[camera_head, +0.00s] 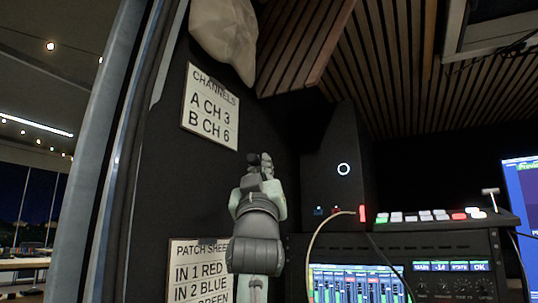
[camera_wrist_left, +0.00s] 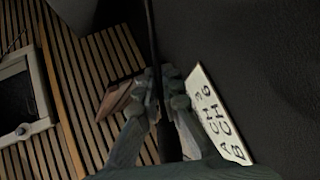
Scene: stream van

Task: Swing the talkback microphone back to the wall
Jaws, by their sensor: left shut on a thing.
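My left gripper (camera_head: 262,165) is raised in front of the dark wall panel, its back to the head camera. In the left wrist view, the gripper (camera_wrist_left: 163,80) has its fingers closed around a thin dark rod (camera_wrist_left: 152,35), which appears to be the talkback microphone's arm. The rod runs from between the fingers to the top of that view, close to the dark wall. In the head view my gripper and wrist hide most of it; only a small dark part shows at the fingertips. I cannot make out the microphone's head. My right gripper is in neither view.
The channels sign (camera_head: 211,105) is on the wall up and left of my gripper; the patch sheet (camera_head: 200,270) is below, partly behind my arm. A pale bag (camera_head: 222,38) hangs above. A dark speaker-like box (camera_head: 337,160), a mixer rack and a switcher (camera_head: 440,217) stand to the right.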

